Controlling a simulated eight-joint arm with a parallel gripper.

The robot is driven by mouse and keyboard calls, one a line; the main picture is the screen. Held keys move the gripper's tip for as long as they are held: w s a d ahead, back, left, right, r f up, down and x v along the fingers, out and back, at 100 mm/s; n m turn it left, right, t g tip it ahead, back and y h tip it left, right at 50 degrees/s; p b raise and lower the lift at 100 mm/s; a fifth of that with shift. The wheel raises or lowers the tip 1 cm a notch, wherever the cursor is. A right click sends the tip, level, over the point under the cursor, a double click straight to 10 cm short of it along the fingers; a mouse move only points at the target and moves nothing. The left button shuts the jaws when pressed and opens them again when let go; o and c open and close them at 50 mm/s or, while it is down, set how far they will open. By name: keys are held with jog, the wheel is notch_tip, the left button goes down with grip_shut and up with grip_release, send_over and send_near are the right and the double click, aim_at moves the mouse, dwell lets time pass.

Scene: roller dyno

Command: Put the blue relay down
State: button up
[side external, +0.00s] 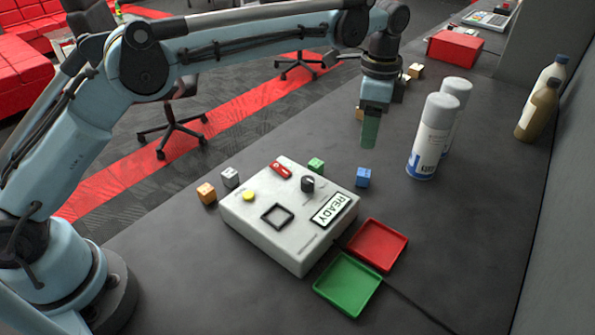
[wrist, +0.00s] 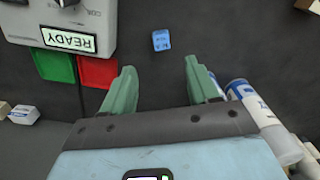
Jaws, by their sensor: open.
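The blue relay (side external: 363,177) is a small blue cube. It sits on the dark table just right of the grey test box (side external: 290,215) in the side view. In the wrist view the blue relay (wrist: 161,40) lies ahead of the fingertips, apart from them. My gripper (side external: 370,130) is above the table, higher than the relay and beyond it, with its green fingers pointing down. In the wrist view my gripper (wrist: 158,75) shows its two green fingers spread wide with nothing between them.
A red tray (side external: 377,244) and a green tray (side external: 348,284) lie beside the box. Orange (side external: 206,193), grey (side external: 230,177) and green (side external: 316,165) cubes stand around it. White spray cans (side external: 432,137) stand right of my gripper. The table's right front is clear except a cable.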

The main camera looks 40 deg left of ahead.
aim_at(364, 172)
jog(key=f, duration=1.2)
jog(key=shift+w+d+f, duration=0.15)
jog(key=shift+w, duration=0.05)
grip_shut()
